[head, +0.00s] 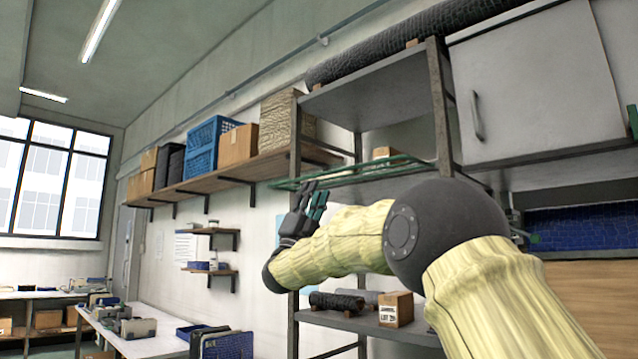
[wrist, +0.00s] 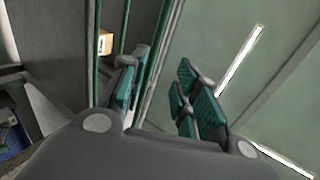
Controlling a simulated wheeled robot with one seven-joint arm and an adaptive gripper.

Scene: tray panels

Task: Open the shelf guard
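The shelf guard (head: 352,176) is a green barred frame on the tall grey metal shelf unit. In the head view it looks roughly flat, sticking out from the unit between two posts. My gripper (head: 312,194) points up at the guard's left part, its tips close to the front rail. In the wrist view my gripper (wrist: 162,92) has its fingers spread apart. A green rail of the guard (wrist: 157,62) runs between them, nearer the left finger. I cannot tell whether a finger touches it.
A small box (head: 385,153) lies behind the guard. A lower shelf (head: 375,322) of the unit holds dark rolls and a labelled box (head: 395,309). A white cabinet (head: 540,85) is at the right. A wall shelf (head: 230,175) with crates and boxes is at the left.

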